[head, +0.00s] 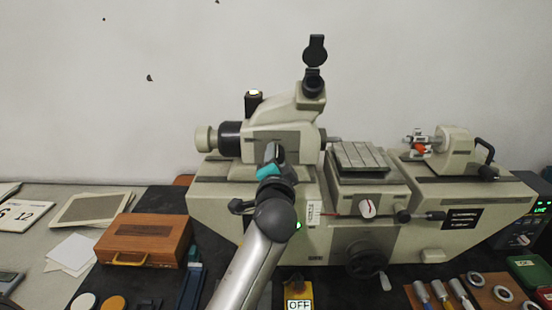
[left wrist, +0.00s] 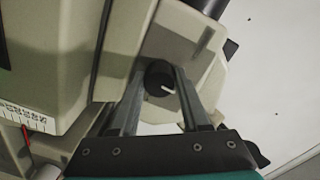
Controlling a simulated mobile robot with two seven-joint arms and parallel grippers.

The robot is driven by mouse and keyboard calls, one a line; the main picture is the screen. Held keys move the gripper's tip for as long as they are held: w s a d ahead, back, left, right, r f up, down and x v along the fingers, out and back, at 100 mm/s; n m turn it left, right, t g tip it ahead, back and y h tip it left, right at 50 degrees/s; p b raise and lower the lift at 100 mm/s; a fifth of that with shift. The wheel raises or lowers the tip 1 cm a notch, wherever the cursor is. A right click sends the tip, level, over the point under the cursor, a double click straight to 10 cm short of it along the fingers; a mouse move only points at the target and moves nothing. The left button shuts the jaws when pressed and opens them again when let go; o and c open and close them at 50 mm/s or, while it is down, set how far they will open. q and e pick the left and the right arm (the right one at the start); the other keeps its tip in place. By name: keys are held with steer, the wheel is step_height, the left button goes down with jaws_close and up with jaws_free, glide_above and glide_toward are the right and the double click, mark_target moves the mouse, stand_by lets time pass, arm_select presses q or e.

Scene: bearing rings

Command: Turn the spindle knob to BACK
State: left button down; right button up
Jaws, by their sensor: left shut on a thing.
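In the left wrist view a round black knob (left wrist: 157,77) with a short white mark sits on the beige machine housing. I take it to be the spindle knob. The white mark points toward the lower right of that view; no BACK label is readable. My left gripper (left wrist: 161,80) has its two grey fingers on either side of the knob and is shut on it. In the head view my left gripper (head: 270,157) is against the front of the machine's upper left housing (head: 290,143) and hides the knob. My right gripper is not in view.
The machine's table (head: 360,157) and a white dial with a red mark (head: 367,208) are right of my arm. A wooden box (head: 145,238) stands at left, and an OFF sign (head: 299,304) is at the front. Several rings and tools lie at front right.

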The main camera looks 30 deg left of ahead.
arm_select(q)
steer(key=shift+n, duration=0.5)
steer(key=shift+c, duration=1.9)
jaws_free()
steer(key=shift+d+f, duration=0.1)
steer(key=shift+f, duration=0.05)
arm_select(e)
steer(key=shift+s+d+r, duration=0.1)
